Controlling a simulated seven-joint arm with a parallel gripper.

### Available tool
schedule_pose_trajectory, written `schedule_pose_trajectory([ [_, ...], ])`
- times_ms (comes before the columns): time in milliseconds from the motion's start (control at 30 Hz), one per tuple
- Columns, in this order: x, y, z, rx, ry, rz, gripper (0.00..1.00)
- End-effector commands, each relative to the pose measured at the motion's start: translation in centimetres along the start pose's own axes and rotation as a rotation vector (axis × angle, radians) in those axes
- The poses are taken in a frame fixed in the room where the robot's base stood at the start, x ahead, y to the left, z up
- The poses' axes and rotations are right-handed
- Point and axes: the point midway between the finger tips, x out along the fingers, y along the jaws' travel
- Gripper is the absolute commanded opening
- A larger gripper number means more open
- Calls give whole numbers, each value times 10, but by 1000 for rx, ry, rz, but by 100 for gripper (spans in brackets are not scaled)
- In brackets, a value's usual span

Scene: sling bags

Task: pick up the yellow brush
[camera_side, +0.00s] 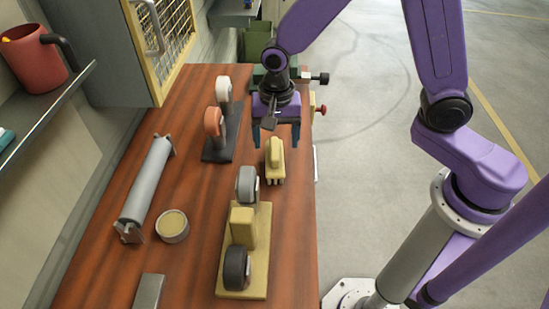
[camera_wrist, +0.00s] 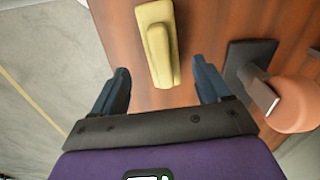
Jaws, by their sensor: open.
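The yellow brush (camera_side: 275,160) lies on the wooden table near its right edge in the side view. Its raised yellow handle faces up. In the wrist view the yellow brush (camera_wrist: 158,45) is at the top middle, ahead of the gap between my fingers. My gripper (camera_side: 276,138) is open and empty, just above and behind the brush in the side view. Both blue fingers of my gripper (camera_wrist: 161,90) show in the wrist view, wide apart, one on each side of the brush's line. I see no contact with the brush.
A dark stand with orange and white rolls (camera_side: 213,122) is close to my gripper on the left. A yellow tape-dispenser base (camera_side: 260,240) with dark and grey wheels stands in front. A grey roller (camera_side: 147,185) and round tin (camera_side: 172,226) lie left. A green vise (camera_side: 258,75) is behind.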

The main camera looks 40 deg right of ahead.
Motion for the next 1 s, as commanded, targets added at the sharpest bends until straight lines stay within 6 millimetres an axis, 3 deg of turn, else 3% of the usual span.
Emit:
schedule_pose_trajectory([
  [167,10,0,1,0,-1,2,77],
  [500,49,-3,4,0,-1,3,77],
  [833,54,-3,4,0,0,0,77],
  [867,54,-3,4,0,0,0,73],
  [1000,54,-3,4,0,0,0,28],
])
